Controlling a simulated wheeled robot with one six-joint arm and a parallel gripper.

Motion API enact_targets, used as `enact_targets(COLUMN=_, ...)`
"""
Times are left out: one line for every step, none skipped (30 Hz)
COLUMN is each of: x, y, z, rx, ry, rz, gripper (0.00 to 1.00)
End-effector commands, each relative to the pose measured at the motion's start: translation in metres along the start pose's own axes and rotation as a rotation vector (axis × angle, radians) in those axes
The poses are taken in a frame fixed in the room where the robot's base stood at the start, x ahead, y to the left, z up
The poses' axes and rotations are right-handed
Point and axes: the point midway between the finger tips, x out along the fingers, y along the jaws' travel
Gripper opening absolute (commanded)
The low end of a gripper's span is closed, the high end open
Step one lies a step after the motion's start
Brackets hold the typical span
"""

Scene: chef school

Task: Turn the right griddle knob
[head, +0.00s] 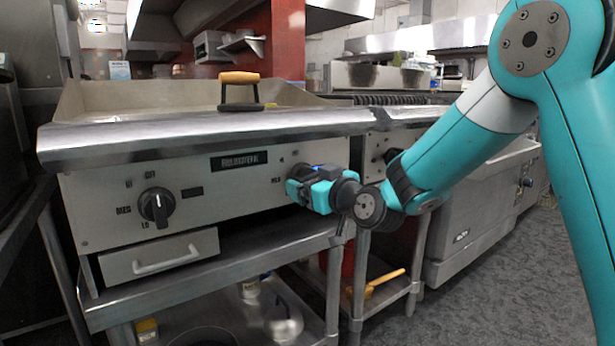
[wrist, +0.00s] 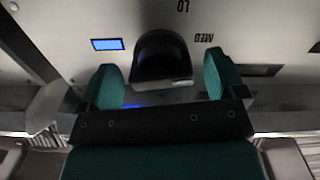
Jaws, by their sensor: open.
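The griddle (head: 225,130) has a pale front panel under a thick metal front edge. My gripper (head: 295,186) is at the right end of that panel and hides the right knob in the head view. In the wrist view a dark, rounded right knob (wrist: 160,58) sits on the panel, with upside-down "LO" and "MED" marks near it. My gripper (wrist: 163,78) is open, with one teal finger on each side of the knob. Gaps show between the knob and both fingers. The left griddle knob (head: 156,207) is black and stands free beside its own marks.
A press with a wooden handle (head: 239,90) stands on the griddle top. A drawer with a white handle (head: 167,259) is below the left knob. A range (head: 475,190) stands to the right. Shelves below hold a yellow-handled tool (head: 380,283). Grey floor is open at the right.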

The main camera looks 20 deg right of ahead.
Motion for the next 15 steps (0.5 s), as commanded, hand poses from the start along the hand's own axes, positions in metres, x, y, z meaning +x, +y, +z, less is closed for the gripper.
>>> enact_targets(x=0.006, y=-0.001, z=0.001, rx=-0.001, ry=0.000, rz=-0.002, gripper=0.89)
enact_targets(x=0.009, y=-0.001, z=0.001, rx=-0.001, ry=0.000, rz=-0.002, gripper=0.89)
enact_targets(x=0.012, y=-0.001, z=0.001, rx=0.000, ry=-0.001, rz=-0.001, gripper=0.89)
enact_targets(x=0.014, y=0.000, z=0.001, rx=0.000, ry=-0.001, rz=0.000, gripper=0.89)
enact_targets(x=0.016, y=0.000, z=0.001, rx=0.000, ry=0.000, rz=0.000, gripper=0.89)
enact_targets(x=0.017, y=0.000, z=0.001, rx=0.001, ry=-0.001, rz=0.000, gripper=0.89)
enact_targets(x=0.018, y=0.000, z=0.001, rx=0.001, ry=-0.001, rz=0.000, gripper=0.89)
enact_targets(x=0.018, y=0.000, z=0.001, rx=0.001, ry=-0.001, rz=0.000, gripper=0.89)
enact_targets(x=0.019, y=0.000, z=0.001, rx=0.001, ry=-0.001, rz=0.000, gripper=0.89)
enact_targets(x=0.019, y=0.000, z=0.001, rx=0.001, ry=-0.001, rz=0.001, gripper=0.89)
enact_targets(x=0.019, y=0.000, z=0.001, rx=0.001, ry=-0.001, rz=0.001, gripper=0.89)
enact_targets(x=0.019, y=0.000, z=0.000, rx=0.001, ry=-0.001, rz=0.001, gripper=0.89)
enact_targets(x=0.019, y=0.000, z=0.000, rx=0.001, ry=-0.001, rz=0.001, gripper=0.89)
enact_targets(x=0.019, y=0.000, z=0.000, rx=0.001, ry=-0.001, rz=0.001, gripper=0.89)
enact_targets(x=0.019, y=0.000, z=0.000, rx=0.001, ry=-0.001, rz=0.001, gripper=0.85)
